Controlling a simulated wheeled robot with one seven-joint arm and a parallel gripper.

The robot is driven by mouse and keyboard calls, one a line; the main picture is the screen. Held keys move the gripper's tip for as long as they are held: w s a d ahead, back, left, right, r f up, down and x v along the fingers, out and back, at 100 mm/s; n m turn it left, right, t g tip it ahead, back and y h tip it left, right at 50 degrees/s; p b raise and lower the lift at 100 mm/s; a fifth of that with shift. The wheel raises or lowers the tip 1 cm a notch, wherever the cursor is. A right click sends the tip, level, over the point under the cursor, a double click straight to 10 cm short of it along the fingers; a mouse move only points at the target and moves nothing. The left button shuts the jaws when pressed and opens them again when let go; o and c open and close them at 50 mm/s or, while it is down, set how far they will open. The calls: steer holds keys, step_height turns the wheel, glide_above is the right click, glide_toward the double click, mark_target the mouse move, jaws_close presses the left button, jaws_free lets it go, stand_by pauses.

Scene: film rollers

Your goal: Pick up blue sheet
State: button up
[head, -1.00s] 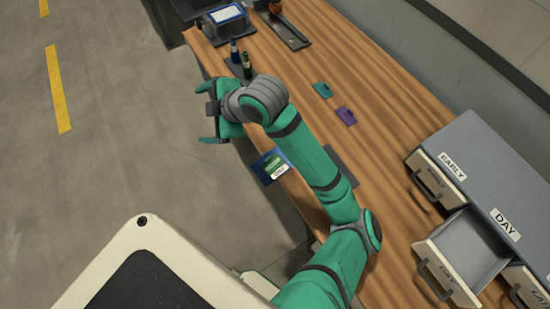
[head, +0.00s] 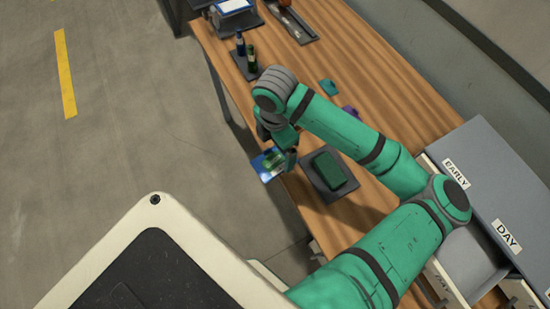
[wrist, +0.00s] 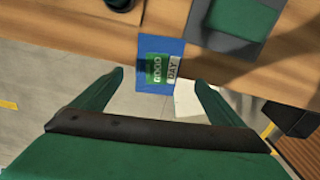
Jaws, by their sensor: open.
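The blue sheet (wrist: 149,81) lies at the table's front edge, partly overhanging it. It carries a green label reading GOOD and a pale label reading DAY. In the head view the blue sheet (head: 267,164) is partly covered by my gripper (head: 282,160). In the wrist view my gripper (wrist: 160,82) is open, with one finger on each side of the sheet's overhanging part. The fingers do not appear to touch it.
A dark tray with a green block (head: 334,171) sits right of the sheet. Teal (head: 328,87) and purple (head: 351,112) pieces lie farther back. Bottles (head: 246,52) stand at the back left. A grey drawer cabinet (head: 505,180) stands at the right.

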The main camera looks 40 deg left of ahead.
mark_target(274, 161)
steer(key=shift+s+a+f, duration=0.15)
steer(key=shift+f, duration=3)
steer(key=c, duration=1.1)
